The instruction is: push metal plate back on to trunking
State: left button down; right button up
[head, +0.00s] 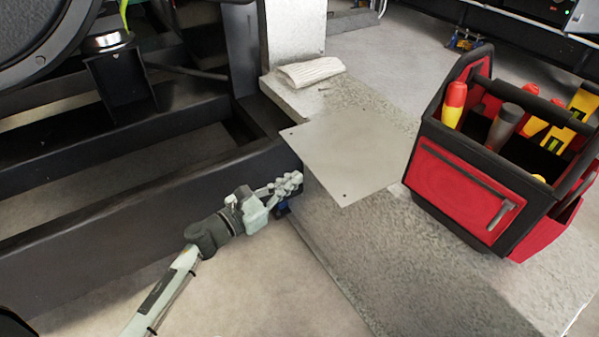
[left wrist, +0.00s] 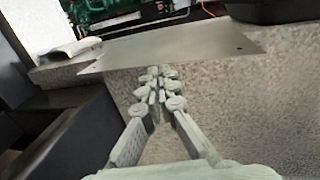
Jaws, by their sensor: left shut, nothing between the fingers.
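The metal plate (head: 352,150) is a thin grey square with small corner holes. It lies on top of the concrete trunking (head: 400,270), and its near left edge and corner stick out past the trunking's edge. In the left wrist view the plate (left wrist: 165,48) spans the top, above and beyond my fingertips. My left gripper (head: 292,183) is shut and empty, just below and beside the plate's overhanging edge; I cannot tell if it touches. In the left wrist view the closed fingers (left wrist: 160,80) point towards the plate's underside and the trunking's side face. My right gripper is not in view.
A red and black tool bag (head: 470,185) with tools stands on the trunking, right of the plate. A folded white cloth (head: 310,72) and a small screw (head: 325,88) lie behind the plate. The black genset frame (head: 140,205) is at left. Floor (head: 240,300) is clear in front.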

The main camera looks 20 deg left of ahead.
aim_at(328, 157)
pick_arm(q)
jog(key=shift+x, duration=1.4)
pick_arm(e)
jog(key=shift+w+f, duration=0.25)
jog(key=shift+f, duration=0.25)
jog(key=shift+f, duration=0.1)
pick_arm(q)
jog(key=b+x, duration=0.2)
jog(key=x, duration=0.3)
jog(key=shift+w+f, duration=0.15)
jog(key=shift+w, duration=0.05)
jog(key=b+x, duration=0.1)
jog(key=x, duration=0.3)
jog(key=shift+d, duration=0.1)
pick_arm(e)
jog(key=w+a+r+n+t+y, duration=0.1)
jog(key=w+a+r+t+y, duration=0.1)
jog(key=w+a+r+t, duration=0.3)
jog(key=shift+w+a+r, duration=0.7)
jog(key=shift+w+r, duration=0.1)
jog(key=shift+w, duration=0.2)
